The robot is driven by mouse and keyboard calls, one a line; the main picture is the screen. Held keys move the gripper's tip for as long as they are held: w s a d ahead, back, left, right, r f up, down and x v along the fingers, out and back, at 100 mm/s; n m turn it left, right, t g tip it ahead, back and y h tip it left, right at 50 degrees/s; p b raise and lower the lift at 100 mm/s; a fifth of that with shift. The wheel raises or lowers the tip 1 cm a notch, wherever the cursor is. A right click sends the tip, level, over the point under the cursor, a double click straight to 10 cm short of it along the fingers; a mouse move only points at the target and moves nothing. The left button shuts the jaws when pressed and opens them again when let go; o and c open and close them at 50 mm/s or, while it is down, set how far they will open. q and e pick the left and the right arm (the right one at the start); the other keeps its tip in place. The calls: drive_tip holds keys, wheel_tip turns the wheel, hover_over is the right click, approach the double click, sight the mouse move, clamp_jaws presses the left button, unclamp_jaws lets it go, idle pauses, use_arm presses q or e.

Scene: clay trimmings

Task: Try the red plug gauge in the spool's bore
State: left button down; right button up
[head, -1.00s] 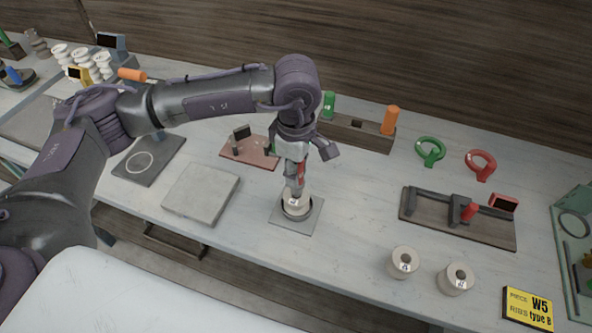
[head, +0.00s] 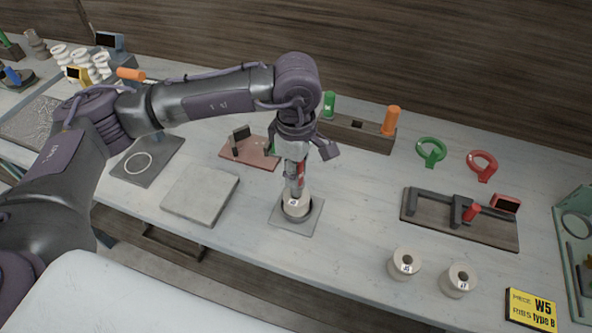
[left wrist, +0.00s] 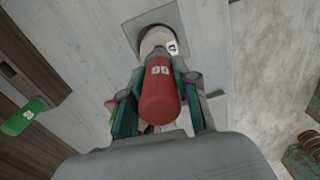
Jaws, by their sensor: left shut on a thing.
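My left gripper (head: 295,182) is shut on the red plug gauge (left wrist: 160,96) and points down over a cream spool (head: 297,205). The gauge's red handle fills the middle of the left wrist view, between the fingers (left wrist: 158,88). The spool stands in a grey square fixture (head: 312,221) and also shows in the left wrist view (left wrist: 153,40), beyond the gauge. The gauge's lower end and the spool's bore are hidden, so I cannot tell whether the gauge is in the bore. My right gripper is not in view.
Two cream spools (head: 404,264) (head: 458,280) stand at the front right, by a yellow W5 type B sign (head: 530,309). A rack (head: 358,135) behind holds green and orange gauges. A grey slab (head: 200,193) lies left of the fixture. Green and red rings (head: 431,152) (head: 482,165) lie behind a dark gauge stand (head: 450,232).

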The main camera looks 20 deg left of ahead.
use_arm(q)
drive_tip(key=shift+f+b, duration=0.5)
drive_tip(key=shift+b, duration=0.05)
idle(0.6)
drive_tip(key=shift+s+f+b, duration=0.1)
drive_tip(key=shift+f+b, duration=0.1)
drive_tip(key=shift+b, duration=0.25)
idle(0.6)
drive_tip(key=shift+s+f, duration=0.1)
idle(0.5)
drive_tip(key=shift+w+r+p, duration=0.2)
drive_tip(key=shift+r+p, duration=0.15)
drive_tip(key=shift+r, duration=0.5)
drive_tip(key=shift+r+p, duration=0.65)
drive_tip(key=shift+r, duration=1.2)
